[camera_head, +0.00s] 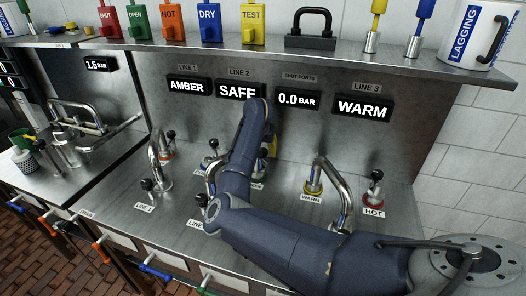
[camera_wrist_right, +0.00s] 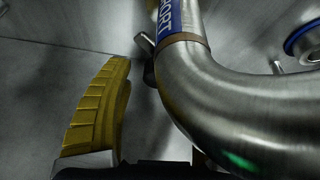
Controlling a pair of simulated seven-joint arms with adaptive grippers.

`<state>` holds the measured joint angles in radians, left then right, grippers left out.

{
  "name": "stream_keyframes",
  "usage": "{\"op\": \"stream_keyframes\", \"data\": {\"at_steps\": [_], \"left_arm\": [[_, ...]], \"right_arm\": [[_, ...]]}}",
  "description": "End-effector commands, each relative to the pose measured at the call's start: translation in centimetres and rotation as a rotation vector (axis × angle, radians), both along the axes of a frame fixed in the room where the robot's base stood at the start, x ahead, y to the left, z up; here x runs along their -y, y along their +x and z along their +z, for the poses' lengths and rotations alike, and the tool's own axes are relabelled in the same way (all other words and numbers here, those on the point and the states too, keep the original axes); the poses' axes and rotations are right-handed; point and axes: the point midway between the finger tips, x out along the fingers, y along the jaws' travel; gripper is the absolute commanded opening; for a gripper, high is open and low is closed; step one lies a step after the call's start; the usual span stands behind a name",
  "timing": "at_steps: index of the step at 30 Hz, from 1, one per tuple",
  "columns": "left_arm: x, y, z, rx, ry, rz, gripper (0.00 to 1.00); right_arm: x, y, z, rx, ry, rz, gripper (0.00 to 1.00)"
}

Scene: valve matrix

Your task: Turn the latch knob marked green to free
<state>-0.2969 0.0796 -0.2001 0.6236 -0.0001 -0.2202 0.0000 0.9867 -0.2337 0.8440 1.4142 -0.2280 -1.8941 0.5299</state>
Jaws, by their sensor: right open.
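My right arm reaches across the bench in the head view, and my right gripper (camera_head: 271,146) is mostly hidden behind it, with a bit of yellow finger showing. A bit of green (camera_head: 260,179) shows by a label below the gripper; the arm hides most of what stands there, and I cannot make out the green-marked latch knob. In the right wrist view a yellow ribbed finger (camera_wrist_right: 98,112) stands left of a thick bent steel pipe (camera_wrist_right: 230,85), with a gap between them. The jaws are open. A green glint lies on the pipe. My left gripper is out of view.
Another bent pipe (camera_head: 153,155) stands left. A shelf (camera_head: 300,50) overhangs the panel. The SAFE display (camera_head: 239,92) is behind my arm.

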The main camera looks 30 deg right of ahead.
Motion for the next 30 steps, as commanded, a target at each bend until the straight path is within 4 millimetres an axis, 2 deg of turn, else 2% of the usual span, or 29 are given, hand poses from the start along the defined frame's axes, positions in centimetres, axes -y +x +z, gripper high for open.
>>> {"op": "stream_keyframes", "data": {"at_steps": [14, 27, 30], "left_arm": [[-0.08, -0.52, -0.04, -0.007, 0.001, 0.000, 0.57], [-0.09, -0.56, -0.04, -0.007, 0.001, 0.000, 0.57], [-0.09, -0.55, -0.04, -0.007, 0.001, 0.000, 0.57]], "right_arm": [[0.23, 0.20, -0.60, 0.001, 0.000, -0.001, 0.59], [0.20, 0.19, -0.59, 0.001, 0.000, -0.001, 0.08], [0.21, 0.20, -0.59, 0.001, 0.000, -0.001, 0.00]]}}
